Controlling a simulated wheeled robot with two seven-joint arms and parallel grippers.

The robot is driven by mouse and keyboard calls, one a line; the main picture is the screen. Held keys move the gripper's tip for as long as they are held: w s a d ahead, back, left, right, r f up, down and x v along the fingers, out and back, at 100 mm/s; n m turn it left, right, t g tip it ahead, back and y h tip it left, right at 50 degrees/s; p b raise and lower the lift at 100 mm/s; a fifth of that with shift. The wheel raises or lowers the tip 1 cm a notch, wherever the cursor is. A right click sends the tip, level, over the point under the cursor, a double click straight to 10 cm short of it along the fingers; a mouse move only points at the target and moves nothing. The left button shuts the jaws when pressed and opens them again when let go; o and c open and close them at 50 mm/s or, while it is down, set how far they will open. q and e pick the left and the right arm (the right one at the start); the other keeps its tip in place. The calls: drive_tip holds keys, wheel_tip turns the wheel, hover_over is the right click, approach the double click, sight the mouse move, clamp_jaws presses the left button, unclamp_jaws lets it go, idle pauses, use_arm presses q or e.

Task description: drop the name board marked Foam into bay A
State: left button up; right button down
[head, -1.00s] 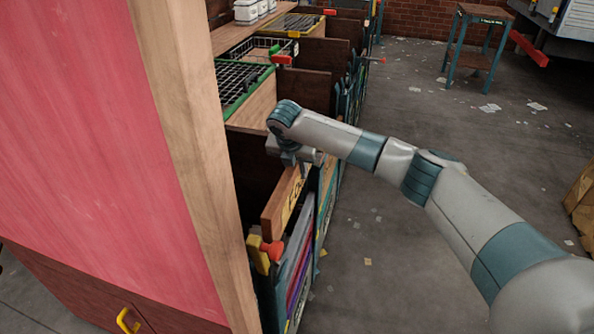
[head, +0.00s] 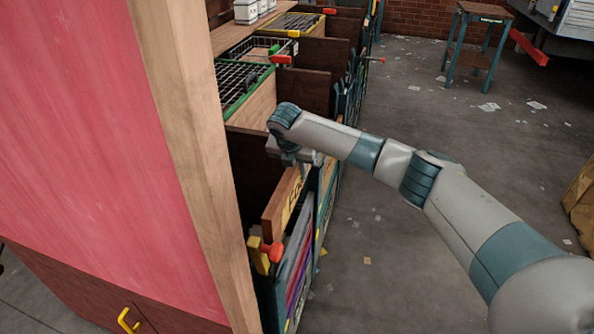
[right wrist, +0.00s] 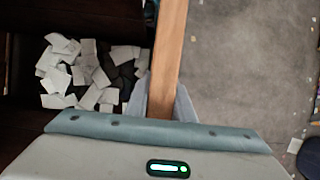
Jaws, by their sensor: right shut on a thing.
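The wooden name board (head: 284,210) has a yellow plate whose visible letters start with "Fo"; the rest is hidden. My right gripper (head: 298,160) is shut on its far upper end. In the right wrist view the board (right wrist: 169,55) stands edge-on between the two fingers (right wrist: 160,103). The board is along the front of an open dark bay (head: 255,165). I cannot read a bay letter, nor tell whether the board touches the front panel. In the right wrist view, loose white papers (right wrist: 85,75) lie left of the board. My left gripper is not in view.
A pink panel with a wooden edge post (head: 185,150) fills the left and hides part of the bays. A red knob and yellow part (head: 267,252) sit by the near bay front. More bays and a green-rimmed wire rack (head: 240,82) lie beyond.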

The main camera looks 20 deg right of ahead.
sight(297, 184)
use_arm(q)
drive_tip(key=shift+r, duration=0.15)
use_arm(e)
drive_tip(key=shift+r, duration=0.15)
use_arm(q)
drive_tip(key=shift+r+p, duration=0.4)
drive_tip(key=shift+p, duration=0.1)
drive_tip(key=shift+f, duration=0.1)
use_arm(e)
drive_tip(key=shift+f, duration=0.2)
drive_tip(key=shift+f+b, duration=0.95)
drive_tip(key=shift+f, duration=1.75)
use_arm(q)
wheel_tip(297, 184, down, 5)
drive_tip(key=b, duration=0.3)
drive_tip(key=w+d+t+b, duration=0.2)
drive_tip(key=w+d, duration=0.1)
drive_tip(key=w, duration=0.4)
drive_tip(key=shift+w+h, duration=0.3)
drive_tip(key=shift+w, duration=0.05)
use_arm(e)
wheel_tip(297, 184, down, 12)
use_arm(q)
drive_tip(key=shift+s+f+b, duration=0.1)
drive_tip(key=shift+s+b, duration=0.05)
drive_tip(key=shift+b, duration=0.2)
use_arm(e)
drive_tip(key=shift+f, duration=0.3)
